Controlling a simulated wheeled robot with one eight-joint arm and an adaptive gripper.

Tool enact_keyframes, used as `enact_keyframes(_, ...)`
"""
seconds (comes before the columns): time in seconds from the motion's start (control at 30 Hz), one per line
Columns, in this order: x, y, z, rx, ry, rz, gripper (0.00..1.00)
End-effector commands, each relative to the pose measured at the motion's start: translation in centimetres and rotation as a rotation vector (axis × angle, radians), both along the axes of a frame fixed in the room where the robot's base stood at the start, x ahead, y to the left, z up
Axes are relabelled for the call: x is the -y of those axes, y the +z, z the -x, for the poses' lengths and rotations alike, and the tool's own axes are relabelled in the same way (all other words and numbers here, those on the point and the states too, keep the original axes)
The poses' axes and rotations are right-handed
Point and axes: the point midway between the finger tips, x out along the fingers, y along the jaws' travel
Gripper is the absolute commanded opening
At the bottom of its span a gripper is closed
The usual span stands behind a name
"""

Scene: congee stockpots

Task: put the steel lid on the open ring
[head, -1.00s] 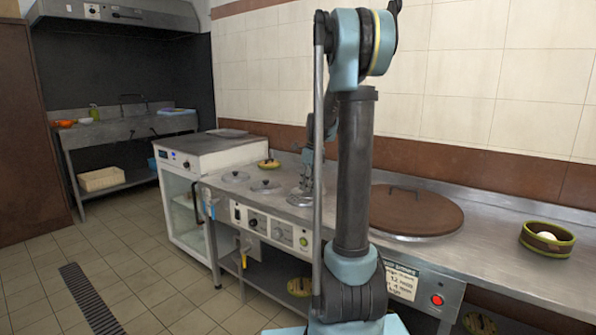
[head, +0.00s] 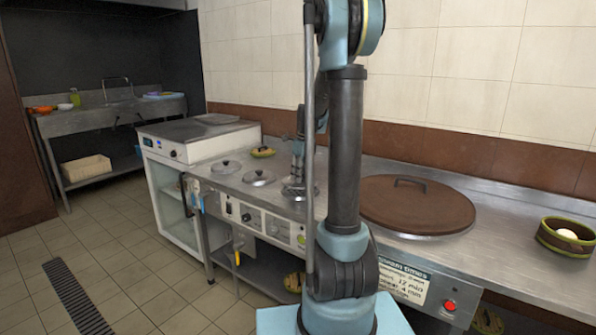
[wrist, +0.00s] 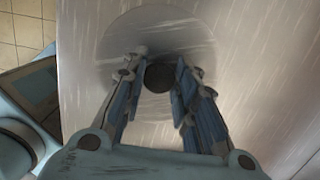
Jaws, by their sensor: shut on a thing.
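The steel lid (wrist: 126,38) is a round metal disc with a dark knob (wrist: 158,77) in the wrist view. My gripper (wrist: 160,76) is shut on this knob, one finger on each side. In the head view my gripper (head: 298,180) reaches down to the steel lid (head: 297,191), partly behind my arm. The lid is over the steel counter; I cannot tell whether it touches it.
A large brown round cover (head: 416,207) with a handle lies right of my arm. A green-rimmed bowl (head: 566,238) stands at the far right. A yellowish item (head: 263,152) lies behind the lids. A white cabinet (head: 187,175) adjoins the counter's left end. The tiled floor at left is open.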

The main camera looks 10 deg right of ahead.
Motion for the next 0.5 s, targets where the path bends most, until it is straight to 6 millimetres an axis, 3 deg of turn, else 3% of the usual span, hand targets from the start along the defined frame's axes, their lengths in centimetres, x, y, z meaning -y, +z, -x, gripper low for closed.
enact_keyframes(0.2, 0.2, -1.5, 0.0, 0.0, -0.003, 0.0, 0.01)
enact_keyframes(0.5, 0.3, -2.0, 0.0, 0.0, -0.003, 0.0, 0.01)
